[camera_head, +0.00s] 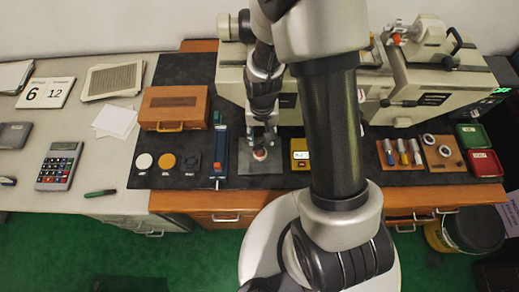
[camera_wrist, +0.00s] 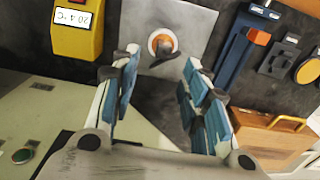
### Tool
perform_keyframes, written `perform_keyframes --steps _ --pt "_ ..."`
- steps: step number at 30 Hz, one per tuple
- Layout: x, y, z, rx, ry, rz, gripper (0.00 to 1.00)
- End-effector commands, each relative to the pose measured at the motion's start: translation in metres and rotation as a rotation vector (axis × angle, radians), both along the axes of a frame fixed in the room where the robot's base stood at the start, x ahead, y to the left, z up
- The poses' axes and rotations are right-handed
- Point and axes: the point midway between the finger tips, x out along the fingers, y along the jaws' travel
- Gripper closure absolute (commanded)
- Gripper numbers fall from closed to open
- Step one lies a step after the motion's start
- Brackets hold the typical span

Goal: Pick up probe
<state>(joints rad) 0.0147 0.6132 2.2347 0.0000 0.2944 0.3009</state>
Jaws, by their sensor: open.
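My gripper (camera_head: 261,138) is open and points down over a grey metal plate (camera_head: 262,168); the wrist view shows its two blue-padded fingers (camera_wrist: 160,65) apart and nothing held between them. On the plate (camera_wrist: 196,22) a small round orange piece (camera_wrist: 158,37) with a pale rim and a short grey part stands just beyond the fingertips; it also shows below the gripper in the head view (camera_head: 260,155). I cannot tell for sure whether this piece is the probe. Whether the fingers touch it is not clear.
A yellow display unit (camera_head: 300,155) stands right of the plate, a blue fixture (camera_head: 219,150) left. A wooden case (camera_head: 174,106) and several discs are further left. Coloured-handled tools (camera_head: 402,153), rings on a wooden block (camera_head: 442,153), and green and red bins (camera_head: 485,163) are right. Machines stand behind.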

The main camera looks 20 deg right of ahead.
Motion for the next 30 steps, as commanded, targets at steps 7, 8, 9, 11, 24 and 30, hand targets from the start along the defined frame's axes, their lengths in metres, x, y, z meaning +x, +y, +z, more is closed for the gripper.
perform_keyframes --steps 7,8,9,11,24,30 --pt "0.0 0.0 -0.034 0.0 0.001 0.0 0.58" --pt "0.0 0.0 -0.035 0.0 0.001 0.0 0.58" --pt "0.0 0.0 -0.036 0.0 0.0 0.0 0.58" --pt "-0.001 0.001 -0.04 0.0 0.0 0.001 0.58" --pt "-0.002 0.005 -0.088 0.0 0.0 0.0 0.58" --pt "-0.002 0.005 -0.087 0.0 -0.001 0.0 0.6"
